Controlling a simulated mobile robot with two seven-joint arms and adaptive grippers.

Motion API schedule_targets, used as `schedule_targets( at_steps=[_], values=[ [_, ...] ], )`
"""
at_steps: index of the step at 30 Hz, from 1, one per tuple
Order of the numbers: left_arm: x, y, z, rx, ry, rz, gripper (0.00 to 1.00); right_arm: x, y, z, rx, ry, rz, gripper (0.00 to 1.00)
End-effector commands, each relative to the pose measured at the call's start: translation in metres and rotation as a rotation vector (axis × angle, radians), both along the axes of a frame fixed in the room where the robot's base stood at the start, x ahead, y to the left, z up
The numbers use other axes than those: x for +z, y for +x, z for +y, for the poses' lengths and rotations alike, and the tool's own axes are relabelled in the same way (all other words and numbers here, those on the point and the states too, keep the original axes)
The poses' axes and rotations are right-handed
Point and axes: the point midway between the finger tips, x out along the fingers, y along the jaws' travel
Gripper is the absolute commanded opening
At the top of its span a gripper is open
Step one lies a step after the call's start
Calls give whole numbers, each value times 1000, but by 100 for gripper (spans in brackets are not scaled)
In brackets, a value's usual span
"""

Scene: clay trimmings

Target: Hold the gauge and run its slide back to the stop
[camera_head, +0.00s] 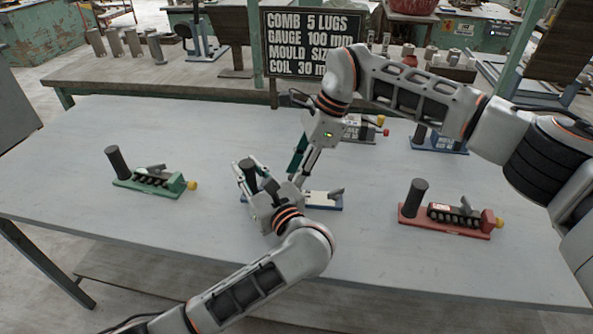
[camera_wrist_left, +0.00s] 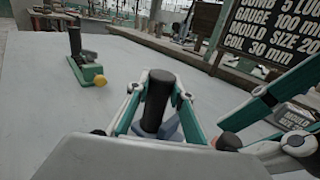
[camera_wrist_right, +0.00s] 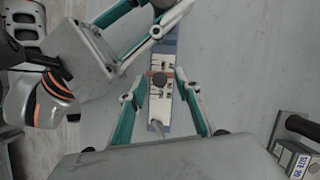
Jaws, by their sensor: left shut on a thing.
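The gauge (camera_head: 321,203) is a blue base with a white top, in the middle of the table. Its black upright post (camera_wrist_left: 155,98) stands between the fingers of my left gripper (camera_wrist_left: 157,112), which is shut on it. The gauge runs lengthwise in the right wrist view (camera_wrist_right: 158,100), with a dark round knob (camera_wrist_right: 159,80) on the white top and a grey lever (camera_wrist_right: 157,128) nearer the camera. My right gripper (camera_wrist_right: 160,84) is open above the gauge, its fingers apart on both sides of the knob. Whether they touch the gauge cannot be told.
Similar devices stand around: green (camera_head: 150,182) at left, red (camera_head: 450,220) at right, blue (camera_head: 438,142) at back right, grey (camera_head: 360,129) behind my right gripper. A black sign (camera_head: 312,42) stands behind the table. The table's front left is clear.

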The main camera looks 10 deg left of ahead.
Motion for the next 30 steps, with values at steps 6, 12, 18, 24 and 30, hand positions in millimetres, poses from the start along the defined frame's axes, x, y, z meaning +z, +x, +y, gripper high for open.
schedule_targets(
  at_steps=[6,12,18,24,30],
  values=[
    [0,0,0,0,1,-1,0,0,0,0,0,0,0,0],
    [0,0,0,0,1,-1,0,1,0,5,1,0,0,0],
    [0,0,0,-1,1,-1,0,1,0,25,2,-1,-1,0],
    [0,0,-2,-3,0,0,0,1,0,28,3,1,-1,0],
    [0,0,-2,-4,1,-1,0,1,-1,28,4,2,-1,33]
  ],
)
